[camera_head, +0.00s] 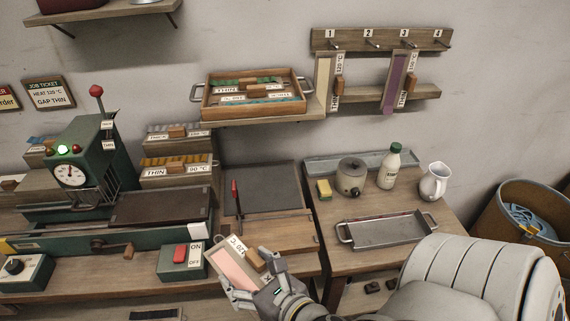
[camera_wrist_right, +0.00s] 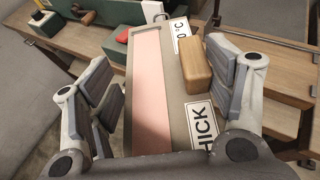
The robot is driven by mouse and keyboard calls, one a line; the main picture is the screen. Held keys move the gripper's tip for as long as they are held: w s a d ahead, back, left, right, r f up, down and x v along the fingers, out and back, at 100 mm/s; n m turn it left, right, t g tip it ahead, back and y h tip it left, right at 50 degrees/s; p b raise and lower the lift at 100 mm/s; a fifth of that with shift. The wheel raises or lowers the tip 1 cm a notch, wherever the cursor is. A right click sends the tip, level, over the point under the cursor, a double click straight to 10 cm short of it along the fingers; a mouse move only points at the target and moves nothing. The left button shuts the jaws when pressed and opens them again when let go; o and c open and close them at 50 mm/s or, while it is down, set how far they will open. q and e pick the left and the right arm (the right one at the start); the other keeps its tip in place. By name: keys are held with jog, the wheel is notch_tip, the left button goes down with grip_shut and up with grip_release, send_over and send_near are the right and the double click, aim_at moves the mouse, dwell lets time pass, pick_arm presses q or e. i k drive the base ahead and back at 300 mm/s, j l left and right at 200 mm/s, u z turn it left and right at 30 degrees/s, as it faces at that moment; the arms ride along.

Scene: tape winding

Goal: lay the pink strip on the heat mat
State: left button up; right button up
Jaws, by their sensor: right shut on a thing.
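The pink strip (camera_head: 236,270) lies on a grey card with a wooden grip block and a "120 °C" label. In the wrist view the pink strip (camera_wrist_right: 151,90) runs lengthwise, and a second label reads "THICK". My right gripper (camera_head: 262,277) is shut on the card, its fingers on either side of it, also in the wrist view (camera_wrist_right: 165,95). The card is tilted, in front of the bench edge. A flat dark grey mat (camera_head: 265,187), apparently the heat mat, lies bare on the bench behind it. My left gripper is not in view.
A red-handled upright tool (camera_head: 235,200) stands at the mat's left edge. A wooden board (camera_head: 275,235) lies in front of the mat. The green machine (camera_head: 85,150) and a red switch box (camera_head: 181,258) are left. A metal tray (camera_head: 388,232) is right.

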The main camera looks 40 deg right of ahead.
aim_at(261, 186)
jog(key=l+u, duration=0.1)
jog(key=l, duration=0.55)
jog(key=k+l+u, duration=0.15)
jog(key=l, duration=0.55)
jog(key=k+l+u, duration=0.1)
jog(key=l, duration=0.8)
jog(key=i, duration=0.05)
